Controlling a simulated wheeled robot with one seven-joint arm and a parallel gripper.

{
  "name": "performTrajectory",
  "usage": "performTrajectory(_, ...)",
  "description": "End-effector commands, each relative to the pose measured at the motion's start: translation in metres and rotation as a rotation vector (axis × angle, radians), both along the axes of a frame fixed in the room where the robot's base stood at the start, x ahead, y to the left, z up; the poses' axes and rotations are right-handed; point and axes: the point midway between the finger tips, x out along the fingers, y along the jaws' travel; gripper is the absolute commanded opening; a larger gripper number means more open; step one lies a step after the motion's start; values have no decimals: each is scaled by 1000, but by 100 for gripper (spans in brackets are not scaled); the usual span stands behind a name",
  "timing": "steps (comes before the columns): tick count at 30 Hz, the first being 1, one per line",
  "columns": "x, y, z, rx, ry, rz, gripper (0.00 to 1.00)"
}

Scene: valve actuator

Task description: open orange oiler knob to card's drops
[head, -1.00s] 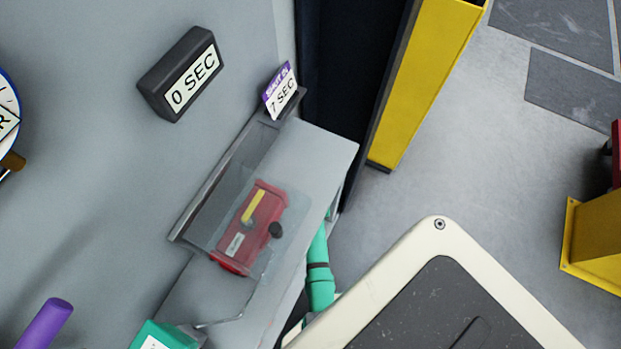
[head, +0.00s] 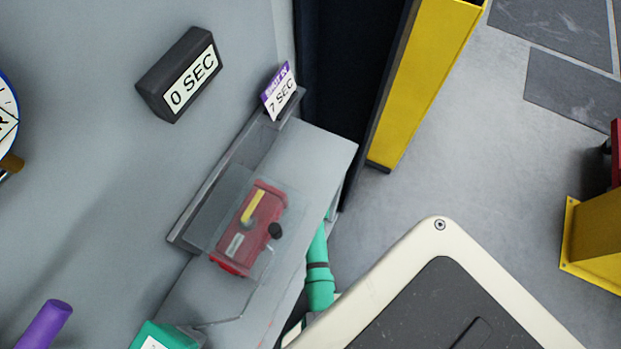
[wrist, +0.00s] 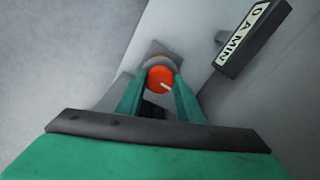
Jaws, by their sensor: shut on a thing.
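The orange oiler knob (wrist: 160,79) shows in the wrist view, with a short white pointer line on its face aimed to the lower right. My gripper (wrist: 160,92) is shut on the knob, one green finger on each side. The knob sits in front of a grey round base on a small bracket at the wall. The knob and my gripper are not seen in the head view. No card naming drops can be read.
In the head view, a black "0 SEC" display (head: 180,75) and a "7 SEC" card (head: 281,92) are on the wall. A red box with a yellow lever (head: 252,208) sits under a clear cover. A purple handle (head: 45,325) is lower left.

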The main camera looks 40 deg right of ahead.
Motion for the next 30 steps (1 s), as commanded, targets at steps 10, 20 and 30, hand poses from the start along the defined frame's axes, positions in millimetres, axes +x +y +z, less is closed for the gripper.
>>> performTrajectory(10, -1, 0, 0, 0, 3, -282, 11)
performTrajectory(20, -1, 0, 0, 0, 2, -597, 11)
performTrajectory(30, 0, 0, 0, -1, 1, -908, 11)
